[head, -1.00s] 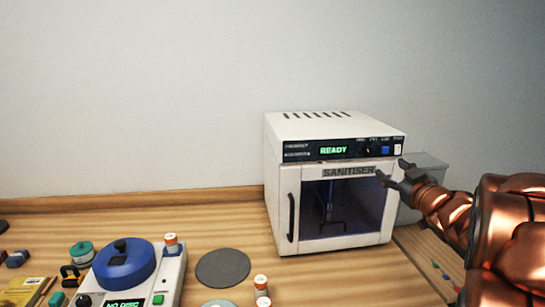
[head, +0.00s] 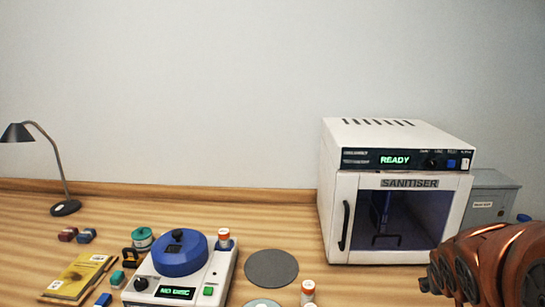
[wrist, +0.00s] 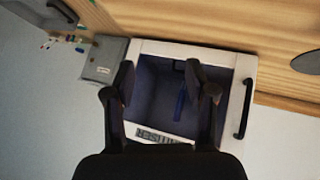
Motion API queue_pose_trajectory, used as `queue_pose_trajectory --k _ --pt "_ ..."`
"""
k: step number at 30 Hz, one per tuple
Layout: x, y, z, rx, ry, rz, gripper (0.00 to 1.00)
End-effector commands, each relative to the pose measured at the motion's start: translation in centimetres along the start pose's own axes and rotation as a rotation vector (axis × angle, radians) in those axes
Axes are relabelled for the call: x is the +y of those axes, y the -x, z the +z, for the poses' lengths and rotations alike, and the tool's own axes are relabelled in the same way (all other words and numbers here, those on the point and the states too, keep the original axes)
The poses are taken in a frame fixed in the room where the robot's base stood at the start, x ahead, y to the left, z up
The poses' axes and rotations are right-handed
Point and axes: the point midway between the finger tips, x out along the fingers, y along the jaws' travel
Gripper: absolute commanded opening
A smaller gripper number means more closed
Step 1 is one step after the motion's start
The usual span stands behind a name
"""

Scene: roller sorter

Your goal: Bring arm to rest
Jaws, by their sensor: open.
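My arm (head: 490,268), copper-coloured, is at the lower right of the head view, in front of the sanitiser's lower right corner. In the wrist view my gripper (wrist: 160,68) is open, its two dark fingers apart with nothing between them. The fingers show against the front of the white sanitiser (wrist: 222,62), whose dark window lies between and around them. In the head view the sanitiser (head: 347,190) stands at the right with its door shut and its display reading READY. My gripper's fingers cannot be made out clearly in the head view.
A grey box (head: 492,200) stands right of the sanitiser. A white device with a blue lid (head: 180,256) reads NO DISC. A dark disc (head: 271,268), orange-capped vials, a yellow book (head: 76,275), small coloured items and a lamp (head: 40,135) are on the wooden bench.

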Motion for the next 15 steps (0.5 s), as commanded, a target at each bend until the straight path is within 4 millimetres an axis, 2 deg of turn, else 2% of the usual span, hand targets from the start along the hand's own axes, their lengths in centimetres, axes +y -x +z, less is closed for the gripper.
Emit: queue_pose_trajectory --k 1,5,9,15 --pt "-1.4 0.7 1.6 -0.054 0.005 -0.022 0.56" --pt "-4.6 2.7 6.9 -0.228 0.022 -0.085 0.56" --pt "-8.1 5.8 12.7 -0.415 0.061 -0.166 0.56" --pt "-11.7 11.0 19.7 -0.65 0.139 -0.279 0.56"
